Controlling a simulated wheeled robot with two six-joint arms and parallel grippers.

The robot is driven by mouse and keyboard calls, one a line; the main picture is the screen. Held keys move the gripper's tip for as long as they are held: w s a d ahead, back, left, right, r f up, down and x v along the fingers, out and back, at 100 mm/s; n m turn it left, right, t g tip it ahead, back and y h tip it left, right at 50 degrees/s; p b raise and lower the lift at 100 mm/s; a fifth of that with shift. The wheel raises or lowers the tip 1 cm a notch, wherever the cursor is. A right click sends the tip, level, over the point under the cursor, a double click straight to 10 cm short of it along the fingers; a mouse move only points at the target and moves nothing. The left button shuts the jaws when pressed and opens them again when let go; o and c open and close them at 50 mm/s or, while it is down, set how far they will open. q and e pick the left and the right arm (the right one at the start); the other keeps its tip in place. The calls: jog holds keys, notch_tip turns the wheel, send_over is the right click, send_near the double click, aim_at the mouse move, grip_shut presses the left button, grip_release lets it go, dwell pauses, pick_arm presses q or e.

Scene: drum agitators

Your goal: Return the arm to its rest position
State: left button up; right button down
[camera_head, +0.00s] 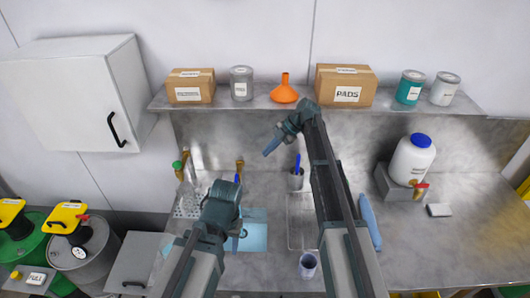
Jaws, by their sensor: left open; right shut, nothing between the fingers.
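My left arm rises from the lower left of the head view and bends over the steel bench. Its gripper (236,241) hangs near a light blue sheet and is open; its fingers are small and partly hidden by the arm. My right arm reaches far up the middle, its wrist just below the shelf. My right gripper (269,150) points down and left in front of the back wall. Its fingers are together with nothing between them.
A shelf (435,108) carries boxes, an orange funnel (285,91) and several cans close to my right wrist. The bench holds a blue-capped white jug (412,160), a cup (308,265) and a light blue sheet (254,237). Drums (88,262) stand at left.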

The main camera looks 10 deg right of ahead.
dwell(0.3)
pick_arm(q)
notch_tip(320, 180, down, 21)
jog(key=b, duration=2.1)
pick_arm(e)
jog(key=s+a+f+m+h, duration=0.1)
jog(key=s+f+m+h, duration=0.2)
jog(key=s+f+m, duration=0.4)
jog(key=s+a+f+m+h, duration=0.2)
jog(key=s+f+m, duration=0.5)
jog(key=s, duration=0.9)
jog(key=s+a+f+m+h, duration=0.1)
jog(key=s+f+m+h, duration=0.2)
jog(key=s+f+m, duration=0.5)
jog(key=shift+s+a+f+g+h, duration=0.15)
jog(key=shift+s+f+g, duration=0.05)
jog(key=shift+s+f, duration=0.75)
jog(key=shift+s+a+f+g+h, duration=0.2)
jog(key=shift+s+f, duration=0.5)
jog(key=shift+s, duration=0.35)
jog(key=shift+d, duration=0.1)
